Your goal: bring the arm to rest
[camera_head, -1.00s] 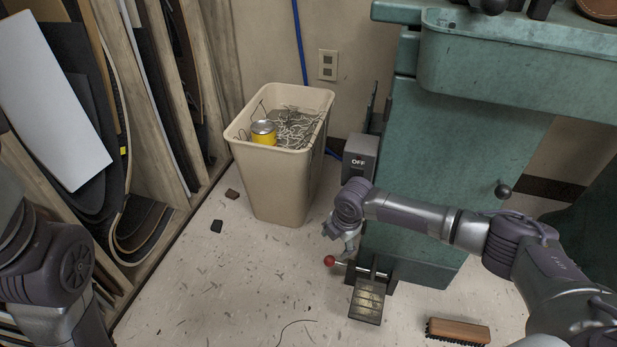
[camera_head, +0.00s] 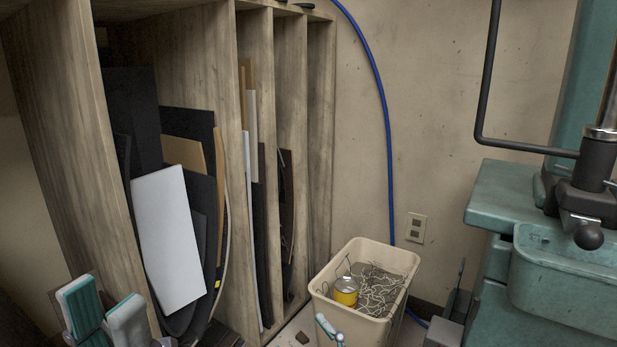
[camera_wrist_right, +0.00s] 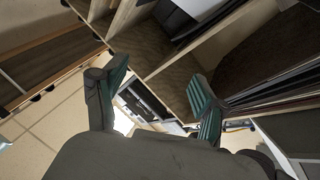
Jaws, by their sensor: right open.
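My left gripper (camera_head: 104,308) is at the lower left of the head view, in front of the wooden rack. Its two teal-padded fingers stand a little apart, with nothing seen between them. The rest of the left arm is out of frame. Of my right gripper (camera_head: 329,328), only a teal fingertip part shows at the bottom of the head view, in front of the bin. In the right wrist view, the right gripper (camera_wrist_right: 155,98) has its two teal fingers spread wide, with nothing held between them.
A wooden rack (camera_head: 222,70) with upright sheets fills the left. A green machine (camera_head: 565,285) with a black rod stands at right. A blue hose (camera_head: 384,110) runs down the wall.

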